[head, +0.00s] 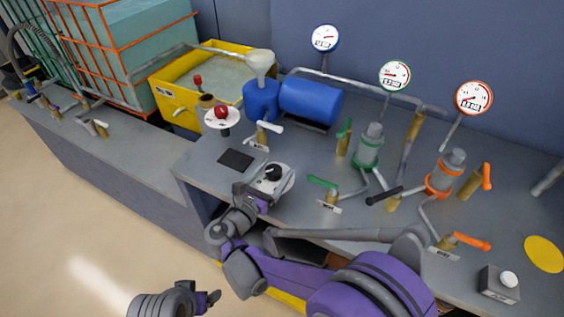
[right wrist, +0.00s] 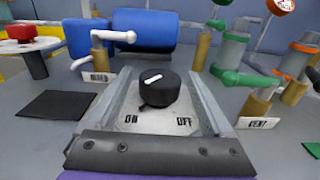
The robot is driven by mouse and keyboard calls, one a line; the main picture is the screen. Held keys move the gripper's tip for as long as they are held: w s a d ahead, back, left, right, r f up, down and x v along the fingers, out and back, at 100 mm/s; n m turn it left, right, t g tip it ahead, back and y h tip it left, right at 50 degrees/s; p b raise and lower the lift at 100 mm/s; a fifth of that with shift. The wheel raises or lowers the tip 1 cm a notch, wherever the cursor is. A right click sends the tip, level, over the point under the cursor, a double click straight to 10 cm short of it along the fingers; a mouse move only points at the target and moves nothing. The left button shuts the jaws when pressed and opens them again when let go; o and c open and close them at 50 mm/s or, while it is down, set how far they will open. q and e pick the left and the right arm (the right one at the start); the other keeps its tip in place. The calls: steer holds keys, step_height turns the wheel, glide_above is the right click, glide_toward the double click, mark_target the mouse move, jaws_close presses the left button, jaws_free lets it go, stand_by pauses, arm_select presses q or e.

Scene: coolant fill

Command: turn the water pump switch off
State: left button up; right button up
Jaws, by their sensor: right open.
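The water pump switch is a black round knob (right wrist: 159,90) on a light plate marked ON at left and OFF at right. A small nub at its front lower left lies toward ON, and a white bar marks its top. In the head view the knob (head: 273,172) sits at my right gripper (head: 268,180). My right gripper (right wrist: 158,95) is open, one grey finger on each side of the knob, with gaps visible between. My left gripper (head: 207,298) is at the bottom of the head view, away from the bench; its jaw opening is unclear.
A black square pad (head: 237,159) lies left of the switch. A white-handled valve (head: 267,128) and blue tank (head: 311,101) stand behind it. A green-handled valve (head: 326,186) marked VENT is close at right. A red button (head: 221,112) stands at the back left.

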steer(key=shift+w+d, duration=0.1)
steer(key=shift+w, duration=0.15)
steer(key=shift+s, duration=0.1)
steer(key=shift+c, duration=0.7)
steer(key=c, duration=1.2)
